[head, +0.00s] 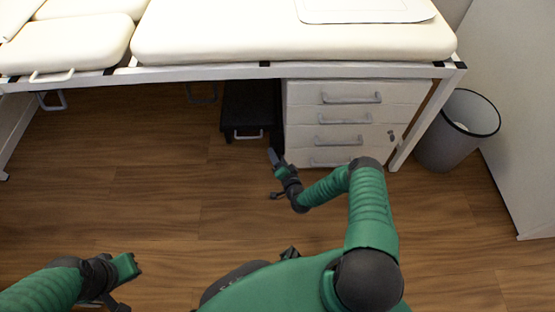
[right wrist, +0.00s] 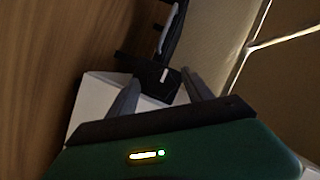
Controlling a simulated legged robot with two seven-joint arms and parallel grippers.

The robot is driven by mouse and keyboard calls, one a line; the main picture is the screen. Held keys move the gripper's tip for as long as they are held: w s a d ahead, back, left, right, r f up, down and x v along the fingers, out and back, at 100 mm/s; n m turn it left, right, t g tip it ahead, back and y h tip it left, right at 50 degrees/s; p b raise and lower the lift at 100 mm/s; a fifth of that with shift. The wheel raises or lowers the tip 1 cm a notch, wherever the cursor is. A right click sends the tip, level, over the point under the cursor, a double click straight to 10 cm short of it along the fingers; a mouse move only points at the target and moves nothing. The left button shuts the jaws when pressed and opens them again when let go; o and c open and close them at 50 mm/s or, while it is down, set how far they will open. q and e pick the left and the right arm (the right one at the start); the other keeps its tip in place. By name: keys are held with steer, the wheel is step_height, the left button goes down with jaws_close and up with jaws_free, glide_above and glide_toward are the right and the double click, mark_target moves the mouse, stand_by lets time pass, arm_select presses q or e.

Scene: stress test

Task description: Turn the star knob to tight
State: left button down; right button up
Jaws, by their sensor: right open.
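I cannot make out a star knob for certain in either view. My right gripper (head: 275,174) is in front of the white drawer unit, near its lower left edge. In the right wrist view its two fingers (right wrist: 160,92) are apart. A dark block with a small white mark (right wrist: 158,78) shows between and beyond them; I cannot tell whether it is touched. Under the padded table stands a black piece (head: 250,107) with a pale handle, beyond the right gripper. My left gripper (head: 122,284) is at the lower left over bare floor; its jaw opening is unclear.
A cream padded table (head: 290,35) on a white frame spans the back. The white drawer unit (head: 350,92) stands under its right end, with several grey handles and a small dark fitting (head: 391,134). A grey bin (head: 455,140) stands right. Wood floor (head: 150,200) is clear in front.

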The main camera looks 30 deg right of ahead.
jaws_close()
stand_by(0.3)
